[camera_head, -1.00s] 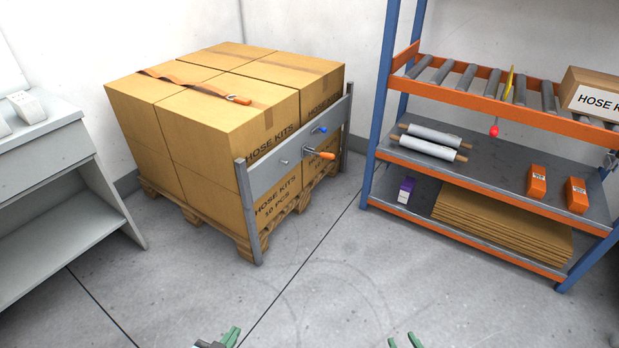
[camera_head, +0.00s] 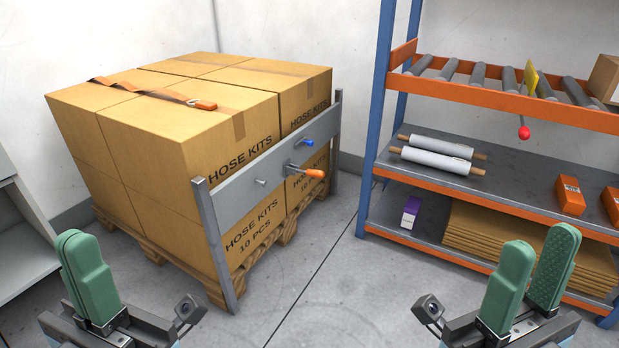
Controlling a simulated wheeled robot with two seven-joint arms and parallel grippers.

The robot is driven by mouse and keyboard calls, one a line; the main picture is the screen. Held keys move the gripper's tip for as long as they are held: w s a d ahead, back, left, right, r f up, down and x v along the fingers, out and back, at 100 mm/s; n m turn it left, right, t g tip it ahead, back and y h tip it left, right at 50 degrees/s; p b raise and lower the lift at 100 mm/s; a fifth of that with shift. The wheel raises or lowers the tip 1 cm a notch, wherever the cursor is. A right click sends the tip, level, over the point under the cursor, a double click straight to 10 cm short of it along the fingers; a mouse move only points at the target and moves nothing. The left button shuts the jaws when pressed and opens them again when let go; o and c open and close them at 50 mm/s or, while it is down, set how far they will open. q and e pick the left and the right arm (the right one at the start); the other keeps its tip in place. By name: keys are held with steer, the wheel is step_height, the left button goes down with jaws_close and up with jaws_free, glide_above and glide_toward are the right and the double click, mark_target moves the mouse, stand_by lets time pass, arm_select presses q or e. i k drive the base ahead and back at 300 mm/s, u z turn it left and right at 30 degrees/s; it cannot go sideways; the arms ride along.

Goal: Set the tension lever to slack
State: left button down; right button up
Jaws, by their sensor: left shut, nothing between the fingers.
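A grey metal plate (camera_head: 255,190) between two posts stands in front of the stacked boxes. On it are a lever with an orange grip (camera_head: 314,173) pointing right, a small blue-tipped part (camera_head: 306,142) above it, and a short metal peg (camera_head: 261,182) to the left. No label shows which is the tension lever; the orange grip looks most like a lever handle. My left gripper (camera_head: 77,236) is shut and empty at the lower left, apart from the plate. My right gripper (camera_head: 541,238) is open and empty at the lower right, in front of the rack.
Hose kit boxes (camera_head: 190,135) sit on a wooden pallet (camera_head: 178,252), with an orange strap (camera_head: 150,92) on top. A blue and orange rack (camera_head: 375,150) stands at the right, with a red-knobbed yellow lever (camera_head: 525,131). A grey bench (camera_head: 25,240) is at the left. The floor between is clear.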

mark_target(311, 173)
steer(key=z, duration=0.35)
steer(key=i, duration=0.35)
steer(key=z, duration=0.75)
steer(key=i, duration=0.95)
steer(key=u, duration=0.65)
steer(key=i, duration=0.65)
steer(key=u, duration=0.7)
